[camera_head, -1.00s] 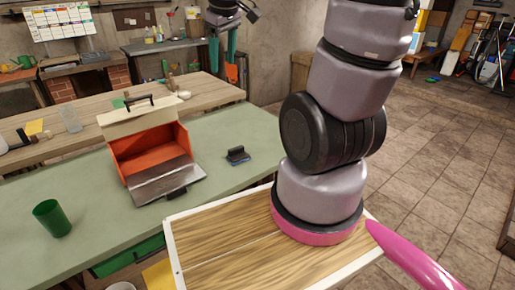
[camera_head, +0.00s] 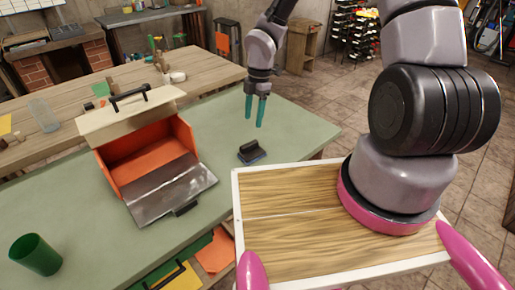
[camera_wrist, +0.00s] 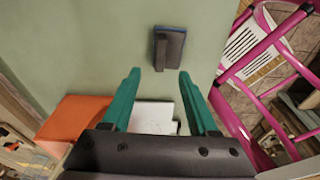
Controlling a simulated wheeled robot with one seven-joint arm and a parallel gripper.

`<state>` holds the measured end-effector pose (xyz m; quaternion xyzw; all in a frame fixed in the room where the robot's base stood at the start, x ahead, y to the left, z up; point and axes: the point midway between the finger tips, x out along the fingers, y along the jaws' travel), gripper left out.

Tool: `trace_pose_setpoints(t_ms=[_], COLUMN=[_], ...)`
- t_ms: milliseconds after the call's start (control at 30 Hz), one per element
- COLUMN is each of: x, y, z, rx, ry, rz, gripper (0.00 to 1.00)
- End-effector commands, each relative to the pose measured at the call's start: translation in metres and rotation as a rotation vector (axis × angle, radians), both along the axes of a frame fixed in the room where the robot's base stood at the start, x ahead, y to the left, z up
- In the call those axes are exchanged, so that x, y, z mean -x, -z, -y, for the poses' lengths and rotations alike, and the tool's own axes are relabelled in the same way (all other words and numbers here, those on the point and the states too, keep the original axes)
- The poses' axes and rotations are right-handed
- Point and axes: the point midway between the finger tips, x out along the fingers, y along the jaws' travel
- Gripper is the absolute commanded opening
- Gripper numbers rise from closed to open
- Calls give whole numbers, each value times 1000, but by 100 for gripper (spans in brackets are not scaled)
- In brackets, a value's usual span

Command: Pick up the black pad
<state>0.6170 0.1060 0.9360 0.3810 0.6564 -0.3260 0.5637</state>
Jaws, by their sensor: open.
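The black pad (camera_head: 251,151) lies on the green tabletop (camera_head: 190,225), with a blue layer along its lower edge. In the wrist view the black pad (camera_wrist: 168,48) lies just beyond the fingertips, roughly centred between them. My gripper (camera_head: 255,122) has teal fingers pointing down and hangs above the table near the pad, apart from it. In the wrist view my gripper (camera_wrist: 158,72) is open with nothing between its fingers.
An open orange box (camera_head: 150,155) with a metal flap stands left of the pad. A green cup (camera_head: 36,254) stands at the front left. My wooden-topped base is close to the table's right edge. The tabletop around the pad is clear.

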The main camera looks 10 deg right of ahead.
Motion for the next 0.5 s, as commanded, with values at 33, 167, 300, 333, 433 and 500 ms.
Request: trace_pose_setpoints(t_ms=[33, 167, 300, 333, 433, 500], x=[2, 4, 4, 4, 6, 8], y=[9, 30, 43, 44, 52, 62], z=[-2, -4, -6, -6, -8, -11], rx=[2, 3, 3, 3, 3, 3], ry=[-5, -2, 2, 2, 2, 0], rz=[-3, -3, -1, -1, -2, -2], gripper=[60, 60, 60, 60, 60, 60])
